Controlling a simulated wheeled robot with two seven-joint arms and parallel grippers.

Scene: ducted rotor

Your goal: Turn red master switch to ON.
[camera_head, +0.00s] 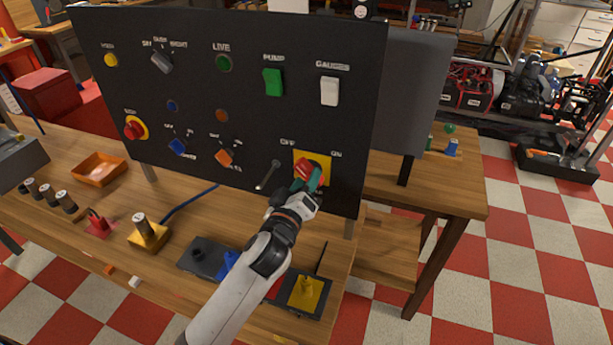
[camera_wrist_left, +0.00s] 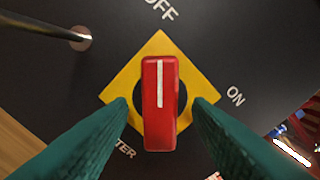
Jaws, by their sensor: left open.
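The red master switch (camera_head: 304,168) is a red knob on a yellow square plate at the lower right of the black panel. In the left wrist view the red handle (camera_wrist_left: 159,125) stands upright in the picture. Its white line points up toward the OFF label (camera_wrist_left: 162,9); the ON label (camera_wrist_left: 236,96) is to the right. My left gripper (camera_head: 309,178) is at the switch. Its two teal fingers are open, one on each side of the handle, with yellow plate (camera_wrist_left: 157,45) showing beyond. Small gaps seem to show between fingers and handle. My right gripper is not in view.
A metal toggle lever (camera_head: 267,175) sticks out of the panel just left of the switch. The black panel (camera_head: 190,90) carries other knobs and buttons. Joystick boxes, such as the yellow one (camera_head: 305,293), sit on the wooden table below my arm.

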